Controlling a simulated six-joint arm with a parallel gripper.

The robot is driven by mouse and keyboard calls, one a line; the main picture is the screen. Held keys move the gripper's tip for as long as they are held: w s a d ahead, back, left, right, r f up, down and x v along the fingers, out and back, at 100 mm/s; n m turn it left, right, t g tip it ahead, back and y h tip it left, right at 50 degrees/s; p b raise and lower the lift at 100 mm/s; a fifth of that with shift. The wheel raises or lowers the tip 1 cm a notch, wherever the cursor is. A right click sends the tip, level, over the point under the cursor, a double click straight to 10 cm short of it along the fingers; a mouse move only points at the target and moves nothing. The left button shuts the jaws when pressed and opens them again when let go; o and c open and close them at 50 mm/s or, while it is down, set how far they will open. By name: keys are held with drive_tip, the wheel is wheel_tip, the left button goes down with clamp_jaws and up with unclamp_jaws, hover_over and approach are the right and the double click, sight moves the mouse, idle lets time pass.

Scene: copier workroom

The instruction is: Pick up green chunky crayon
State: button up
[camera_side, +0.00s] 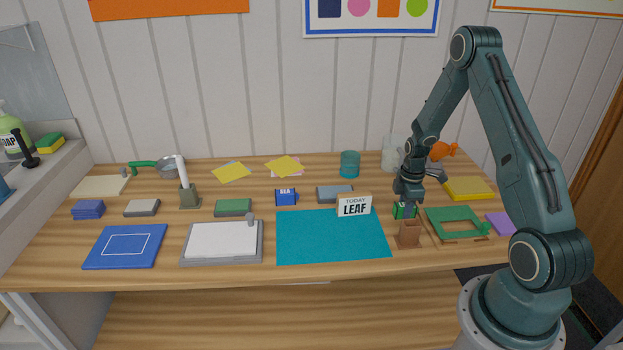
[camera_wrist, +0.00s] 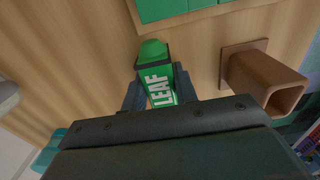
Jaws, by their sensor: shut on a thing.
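The green chunky crayon (camera_wrist: 157,83) has a white "LEAF" label and a blunt green tip. In the wrist view it sits between the two fingers of my gripper (camera_wrist: 155,95), which is shut on it. In the side view my gripper (camera_side: 406,203) points down near the right of the table, with the crayon (camera_side: 399,211) showing green at its fingertips. The crayon is partly hidden by the fingers there, and I cannot tell whether it touches the table.
A brown square holder (camera_side: 409,236) stands just in front of the gripper; it also shows in the wrist view (camera_wrist: 262,80). A green frame (camera_side: 432,225) lies to the right. A "TODAY LEAF" sign (camera_side: 354,206) stands left, by a bare teal mat (camera_side: 325,240).

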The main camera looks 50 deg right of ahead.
drive_tip(key=shift+r, duration=0.15)
wheel_tip(320, 180, up, 20)
idle(0.7)
idle(0.3)
drive_tip(key=shift+o, duration=0.9)
drive_tip(key=shift+c, duration=0.4)
drive_tip(key=shift+f, duration=0.3)
wheel_tip(320, 180, down, 15)
drive_tip(key=shift+f, duration=2.15)
